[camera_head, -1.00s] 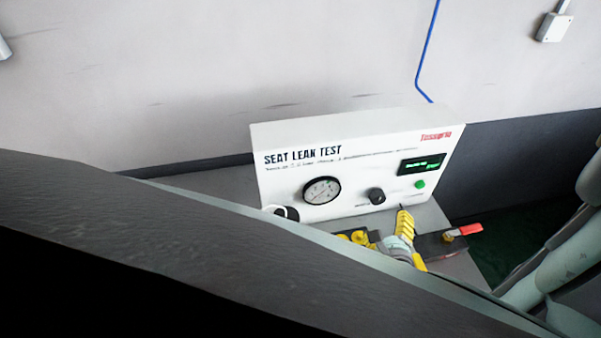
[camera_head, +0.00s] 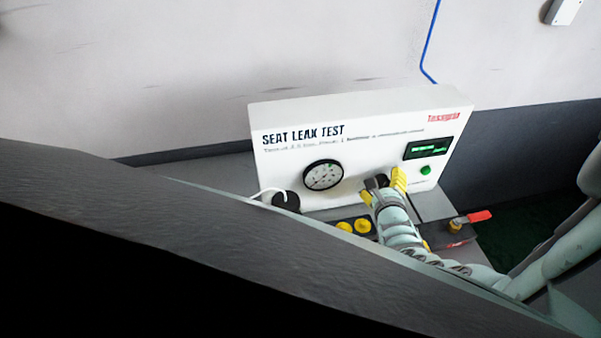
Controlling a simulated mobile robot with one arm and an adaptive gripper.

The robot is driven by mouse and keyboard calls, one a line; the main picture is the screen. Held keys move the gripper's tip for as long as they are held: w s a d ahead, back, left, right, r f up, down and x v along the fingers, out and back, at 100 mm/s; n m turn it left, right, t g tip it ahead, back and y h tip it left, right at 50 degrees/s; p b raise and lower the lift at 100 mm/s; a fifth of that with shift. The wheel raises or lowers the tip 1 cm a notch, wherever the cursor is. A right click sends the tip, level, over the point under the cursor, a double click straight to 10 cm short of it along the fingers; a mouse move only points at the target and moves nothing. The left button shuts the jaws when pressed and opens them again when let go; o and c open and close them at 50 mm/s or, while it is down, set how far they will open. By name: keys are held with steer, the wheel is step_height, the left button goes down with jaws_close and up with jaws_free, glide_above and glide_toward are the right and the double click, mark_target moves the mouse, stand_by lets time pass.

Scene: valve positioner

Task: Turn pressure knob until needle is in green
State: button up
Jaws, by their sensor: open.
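The white seat leak test box (camera_head: 288,112) stands against the wall. Its round pressure gauge (camera_head: 323,175) has a black rim and white face; the needle and any green zone are too small to read. The dark pressure knob (camera_head: 382,180) is on the front panel right of the gauge, and my gripper partly hides it. My gripper (camera_head: 383,186) is open, with its yellow fingers on the left and right of the knob. I cannot tell whether they touch it.
A green button (camera_head: 426,170) and a lit display (camera_head: 428,147) are right of the knob. Yellow round parts (camera_head: 362,226) lie below the box. A red-handled valve (camera_head: 478,216) is at the right. A white hose (camera_head: 268,192) curves at the box's lower left.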

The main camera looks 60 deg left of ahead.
steer(key=shift+w, duration=0.1)
steer(key=c, duration=1.2)
steer(key=shift+d, duration=0.1)
